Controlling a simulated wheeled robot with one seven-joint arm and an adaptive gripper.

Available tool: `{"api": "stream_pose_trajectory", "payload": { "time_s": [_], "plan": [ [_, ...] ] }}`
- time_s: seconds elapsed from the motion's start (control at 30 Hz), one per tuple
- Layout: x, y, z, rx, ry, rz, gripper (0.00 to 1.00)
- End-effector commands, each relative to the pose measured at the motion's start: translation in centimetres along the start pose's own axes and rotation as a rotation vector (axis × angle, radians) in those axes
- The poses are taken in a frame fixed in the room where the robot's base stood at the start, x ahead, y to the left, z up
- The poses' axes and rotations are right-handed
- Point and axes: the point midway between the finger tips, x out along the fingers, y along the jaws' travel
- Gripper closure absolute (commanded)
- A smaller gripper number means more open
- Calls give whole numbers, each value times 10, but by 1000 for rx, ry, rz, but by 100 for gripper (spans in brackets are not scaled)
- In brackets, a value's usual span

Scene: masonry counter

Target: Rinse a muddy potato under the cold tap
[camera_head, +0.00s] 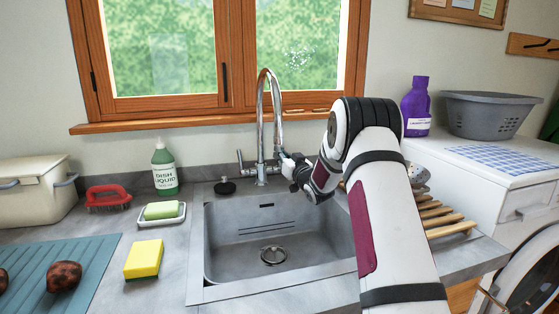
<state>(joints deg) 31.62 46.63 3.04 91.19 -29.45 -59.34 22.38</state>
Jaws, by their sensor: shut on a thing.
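A brown, dirt-marked potato (64,276) lies on a blue-grey ribbed mat (88,258) at the lower left. Another potato (2,280) is cut off by the left edge. The tall chrome tap (262,120) stands behind the steel sink, with a lever (240,160) on its left side. No water shows under the spout. The sink basin (235,250) looks empty, with a drain in its floor.
A yellow sponge (144,259), soap on a dish (161,213), dish liquid (164,168), a red brush (108,197) and a cream bin (35,188) stand left of the sink. A black plug (225,187) lies behind it. A wooden rack (450,228) is partly hidden by my arm.

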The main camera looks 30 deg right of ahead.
Motion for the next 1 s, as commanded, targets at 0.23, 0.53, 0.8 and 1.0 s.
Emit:
{"api": "stream_pose_trajectory", "payload": {
  "time_s": [0.23,0.53,0.8,1.0],
  "plan": [
    [-5,-1,4,-19,97,-10,100],
    [-8,-1,1,-28,134,-14,100],
    [-8,-1,0,-28,134,-14,79],
    [-8,-1,0,-27,133,-14,69]
  ]
}}
